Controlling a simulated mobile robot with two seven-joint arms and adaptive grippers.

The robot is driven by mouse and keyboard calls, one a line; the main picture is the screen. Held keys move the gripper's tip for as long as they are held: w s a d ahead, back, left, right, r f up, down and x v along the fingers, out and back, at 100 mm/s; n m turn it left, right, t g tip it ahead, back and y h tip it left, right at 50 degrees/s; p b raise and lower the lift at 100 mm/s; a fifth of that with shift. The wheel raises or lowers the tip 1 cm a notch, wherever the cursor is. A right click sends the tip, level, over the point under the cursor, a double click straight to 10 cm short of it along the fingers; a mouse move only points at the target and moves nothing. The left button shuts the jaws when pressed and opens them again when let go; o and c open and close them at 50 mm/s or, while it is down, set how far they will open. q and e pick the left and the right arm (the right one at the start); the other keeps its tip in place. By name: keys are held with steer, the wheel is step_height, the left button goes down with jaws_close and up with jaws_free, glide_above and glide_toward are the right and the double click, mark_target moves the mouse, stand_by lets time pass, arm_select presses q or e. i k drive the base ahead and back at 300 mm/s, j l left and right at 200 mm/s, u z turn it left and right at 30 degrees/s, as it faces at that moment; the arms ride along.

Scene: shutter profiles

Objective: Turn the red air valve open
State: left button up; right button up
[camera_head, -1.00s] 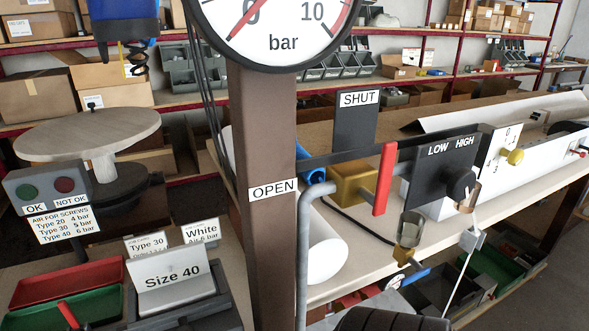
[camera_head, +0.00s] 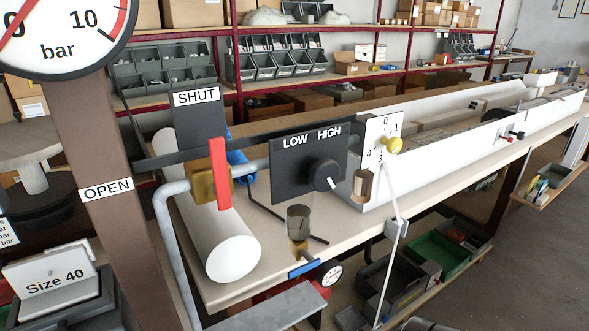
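The red air valve handle (camera_head: 220,173) stands nearly upright on a brass valve body (camera_head: 203,185), in the middle left of the head view. A grey pipe (camera_head: 172,215) runs into the valve body. The SHUT sign (camera_head: 197,98) is above and just left of the handle. The OPEN sign (camera_head: 107,190) is to its left, on the brown post. The handle lies across the pipe's direction. Neither of my grippers shows in the head view.
A black LOW/HIGH panel with a knob (camera_head: 324,173) sits just right of the valve. A numbered white plate with a yellow knob (camera_head: 393,145) is further right. The brown post (camera_head: 110,235) and gauge (camera_head: 60,35) stand left. A white roll (camera_head: 220,240) lies below the valve.

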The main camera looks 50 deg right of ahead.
mark_target(220, 189)
steer(key=z, duration=1.2)
